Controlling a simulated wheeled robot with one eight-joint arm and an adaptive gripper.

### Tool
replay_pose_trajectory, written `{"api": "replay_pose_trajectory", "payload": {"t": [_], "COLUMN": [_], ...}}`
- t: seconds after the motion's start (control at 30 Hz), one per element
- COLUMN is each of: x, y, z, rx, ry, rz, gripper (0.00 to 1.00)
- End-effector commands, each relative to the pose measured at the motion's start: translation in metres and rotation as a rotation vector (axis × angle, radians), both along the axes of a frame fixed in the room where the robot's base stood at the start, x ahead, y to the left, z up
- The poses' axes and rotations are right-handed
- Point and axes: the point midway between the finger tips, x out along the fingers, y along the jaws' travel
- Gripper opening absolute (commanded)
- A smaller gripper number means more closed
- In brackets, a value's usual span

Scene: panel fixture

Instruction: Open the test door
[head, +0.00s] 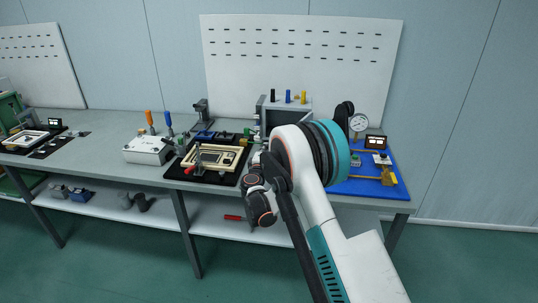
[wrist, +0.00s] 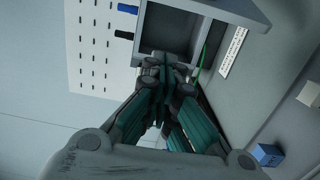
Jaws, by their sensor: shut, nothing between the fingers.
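The grey test box (head: 264,112) stands on the bench behind my arm, with coloured handles on its top. In the wrist view the box (wrist: 215,8) shows a dark hollow (wrist: 170,30) with a grey rim, so its inside is visible. I cannot clearly tell the door leaf from the box walls. My gripper (wrist: 166,66) is shut and empty, with its fingertips at the lower edge of the hollow in the picture; contact cannot be told. In the head view my arm hides much of the box and the fingertips.
A black mat with a wooden-framed panel (head: 215,157) and a white box (head: 148,150) lie to the left. A blue mat (head: 363,188) with a dial gauge (head: 358,122) lies to the right. A pegboard (head: 300,60) stands behind. A labelled strip (wrist: 233,52) is beside the box.

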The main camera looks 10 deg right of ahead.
Motion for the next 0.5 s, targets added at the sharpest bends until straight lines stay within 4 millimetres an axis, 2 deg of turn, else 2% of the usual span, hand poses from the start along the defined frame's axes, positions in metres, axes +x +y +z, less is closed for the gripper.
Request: {"api": "replay_pose_trajectory", "payload": {"t": [0.27, 0.5], "x": [0.051, 0.028], "y": [-0.021, -0.044], "z": [-0.002, -0.001], "rx": [-0.001, -0.001], "ry": [0.0, 0.0], "rz": [-0.002, -0.001], "gripper": [0.0, 0.0]}}
